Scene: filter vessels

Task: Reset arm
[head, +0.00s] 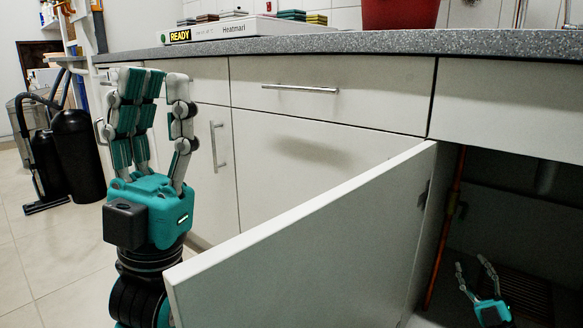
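My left gripper (155,88) stands upright at the left, in front of the white cabinet fronts. Its teal and grey fingers point up with a gap between them, and nothing is held. My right gripper (470,263) is small and low at the right, in the dark opening under the counter. Its two visible fingers point up and stand apart, with nothing between them. The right arm behind it is mostly hidden or out of frame. An open cabinet door (310,250) stands between the two grippers.
The grey counter (400,42) carries a flat white heat mat box (245,30) marked READY, small stacked items and a red pot (400,14). An orange pipe (445,230) runs down inside the cabinet. A black vacuum cleaner (78,155) stands at the far left, with clear tiled floor before it.

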